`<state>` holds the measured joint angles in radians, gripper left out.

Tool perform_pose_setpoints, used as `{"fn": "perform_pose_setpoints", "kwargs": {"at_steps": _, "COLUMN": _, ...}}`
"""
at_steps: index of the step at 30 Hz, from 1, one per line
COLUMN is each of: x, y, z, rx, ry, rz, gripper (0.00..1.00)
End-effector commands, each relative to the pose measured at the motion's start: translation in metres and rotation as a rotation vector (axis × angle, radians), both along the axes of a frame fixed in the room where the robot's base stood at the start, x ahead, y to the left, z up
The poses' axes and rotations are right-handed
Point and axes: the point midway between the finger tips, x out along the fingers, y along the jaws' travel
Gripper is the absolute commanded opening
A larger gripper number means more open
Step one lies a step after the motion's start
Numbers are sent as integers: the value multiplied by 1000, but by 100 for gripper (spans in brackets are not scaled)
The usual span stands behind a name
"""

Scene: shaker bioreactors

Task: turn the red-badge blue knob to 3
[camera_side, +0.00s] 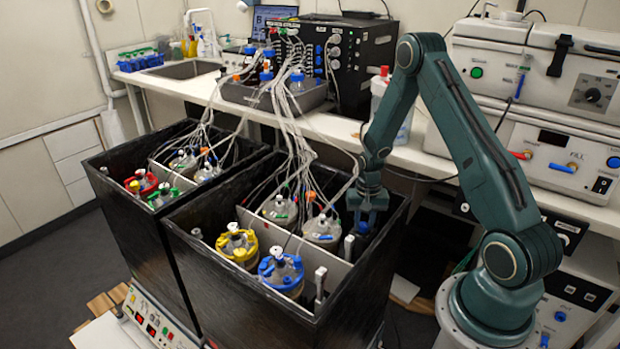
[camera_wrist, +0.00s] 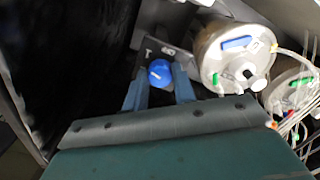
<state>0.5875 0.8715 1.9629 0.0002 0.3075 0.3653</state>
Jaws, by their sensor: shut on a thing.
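A blue knob (camera_wrist: 160,72) sits between the two blue-grey fingers of my gripper (camera_wrist: 159,80) in the wrist view. The gripper is shut on the knob. In the side view, my gripper (camera_side: 368,205) reaches down into the right end of the front black shaker box (camera_side: 280,318), and a bit of blue (camera_side: 363,228) shows at its tips. I cannot make out a red badge or the numbers around the knob; the fingers and the dark box hide much of that area.
A white-lidded vessel (camera_wrist: 235,55) with a blue label stands close right of the fingers; it also shows in the side view (camera_side: 322,229). Blue-topped (camera_side: 281,270) and yellow-topped (camera_side: 237,243) vessels share the box. Tubes (camera_side: 292,130) hang from above. The box walls are close.

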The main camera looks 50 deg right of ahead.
Motion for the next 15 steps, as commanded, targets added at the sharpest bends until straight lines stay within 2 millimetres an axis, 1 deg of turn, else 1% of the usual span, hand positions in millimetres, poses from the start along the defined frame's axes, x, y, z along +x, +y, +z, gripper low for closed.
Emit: {"fn": "perform_pose_setpoints", "kwargs": {"at_steps": 15, "x": 0, "y": -1, "z": 0, "rx": -1, "ry": -1, "rz": 489, "gripper": 4}}
